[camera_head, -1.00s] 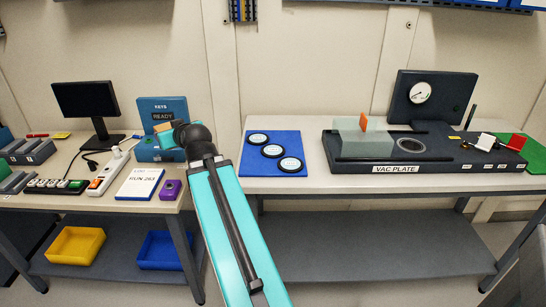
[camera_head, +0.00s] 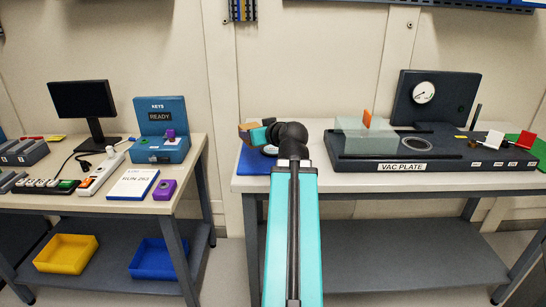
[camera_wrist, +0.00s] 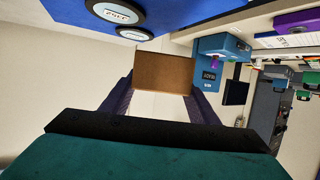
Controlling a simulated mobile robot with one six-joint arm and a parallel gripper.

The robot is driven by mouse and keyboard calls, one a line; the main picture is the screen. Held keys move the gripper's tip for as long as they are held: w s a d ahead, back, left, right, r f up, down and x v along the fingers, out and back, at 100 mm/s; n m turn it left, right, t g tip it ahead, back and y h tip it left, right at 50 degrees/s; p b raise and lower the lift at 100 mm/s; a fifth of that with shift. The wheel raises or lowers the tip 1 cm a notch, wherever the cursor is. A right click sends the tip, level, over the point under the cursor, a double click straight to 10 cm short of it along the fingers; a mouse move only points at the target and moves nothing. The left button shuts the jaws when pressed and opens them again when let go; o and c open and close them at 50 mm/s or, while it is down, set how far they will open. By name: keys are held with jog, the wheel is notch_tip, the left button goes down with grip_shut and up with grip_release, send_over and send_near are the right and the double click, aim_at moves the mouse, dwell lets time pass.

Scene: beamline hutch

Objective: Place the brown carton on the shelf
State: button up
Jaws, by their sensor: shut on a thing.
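The brown carton (camera_head: 247,131) is a small box held above the left end of the right bench, by the blue mat (camera_head: 253,161). My gripper (camera_head: 258,134) is shut on it, partly hidden behind my arm's dark wrist joint. In the wrist view the carton (camera_wrist: 163,70) sits between the two dark fingers of my gripper (camera_wrist: 160,86), showing a plain brown face. A grey lower shelf (camera_head: 400,262) runs under the right bench; its visible part is bare. Another lower shelf (camera_head: 110,268) under the left bench holds a yellow tray (camera_head: 66,254) and a blue tray (camera_head: 158,259).
The right bench carries the VAC PLATE unit (camera_head: 402,167) with a clear block and a gauge panel (camera_head: 435,95). The left bench holds a monitor (camera_head: 82,100), the KEYS box (camera_head: 163,125) and a power strip (camera_head: 101,175). A gap separates the benches.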

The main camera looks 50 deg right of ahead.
jog(key=shift+m+g+h, duration=0.3)
jog(key=shift+m+h, duration=0.2)
jog(key=s+d+b, duration=0.1)
jog(key=s+d, duration=0.1)
jog(key=s, duration=0.2)
jog(key=s+d+f+b, duration=0.1)
jog(key=s+d+b, duration=0.1)
jog(key=s, duration=0.2)
jog(key=s+d+f+b, duration=0.1)
jog(key=s+d, duration=0.1)
jog(key=s, duration=0.3)
jog(key=shift+d, duration=0.15)
jog(key=shift+s+d, duration=0.15)
jog(key=shift+s, duration=0.3)
jog(key=shift+r, duration=0.1)
jog(key=shift+w+d+r+p, duration=0.15)
jog(key=shift+w+d+p, duration=0.15)
jog(key=shift+p, duration=0.1)
jog(key=w+d+p, duration=0.1)
jog(key=p, duration=0.1)
jog(key=shift+w+d+p, duration=0.2)
jog(key=shift+p, duration=0.2)
jog(key=shift+w+d+p, duration=0.15)
jog(key=shift+p, duration=0.6)
jog(key=shift+p, duration=0.3)
jog(key=shift+w+d+p, duration=0.3)
jog(key=shift+p, duration=0.75)
